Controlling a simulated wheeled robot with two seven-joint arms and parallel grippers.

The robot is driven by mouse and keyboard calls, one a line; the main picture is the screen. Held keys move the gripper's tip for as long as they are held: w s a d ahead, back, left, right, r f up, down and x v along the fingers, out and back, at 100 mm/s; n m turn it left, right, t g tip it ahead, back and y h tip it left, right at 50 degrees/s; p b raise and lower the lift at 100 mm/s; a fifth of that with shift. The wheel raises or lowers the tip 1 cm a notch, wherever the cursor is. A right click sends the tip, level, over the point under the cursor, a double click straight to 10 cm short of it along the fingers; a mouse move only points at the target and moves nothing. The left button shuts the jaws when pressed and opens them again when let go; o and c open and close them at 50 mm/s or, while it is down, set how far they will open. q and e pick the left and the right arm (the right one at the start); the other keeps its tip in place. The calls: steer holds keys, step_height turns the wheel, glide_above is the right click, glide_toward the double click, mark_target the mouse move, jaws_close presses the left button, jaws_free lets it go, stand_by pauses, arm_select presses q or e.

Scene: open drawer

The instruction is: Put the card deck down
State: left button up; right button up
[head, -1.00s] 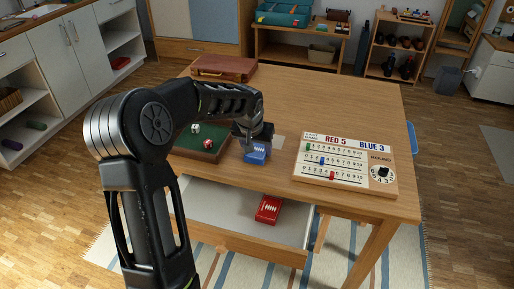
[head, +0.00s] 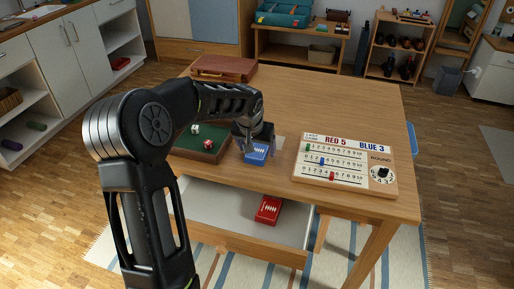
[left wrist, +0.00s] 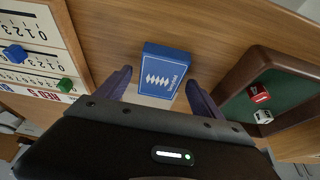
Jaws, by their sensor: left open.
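The blue card deck (head: 257,154) lies on the wooden table top near its front edge, between the dice tray and the scoreboard. In the left wrist view the deck (left wrist: 164,72) shows whole, with a white pattern on its face. My left gripper (head: 256,150) is open over the deck. Its two fingers (left wrist: 161,84) stand apart on either side of the deck's near end, with a gap visible at each side. A red card box (head: 268,210) lies in the open drawer (head: 215,205) below. My right gripper is not in view.
A green-lined dice tray (head: 190,152) with a red and a white die is left of the deck. A scoreboard (head: 344,167) with coloured pegs is to the right. A brown case (head: 223,68) lies at the back left. The table's back right is clear.

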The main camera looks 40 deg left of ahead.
arm_select(q)
steer(key=v, duration=1.2)
steer(key=shift+p, duration=0.35)
steer(key=shift+d+f, duration=0.1)
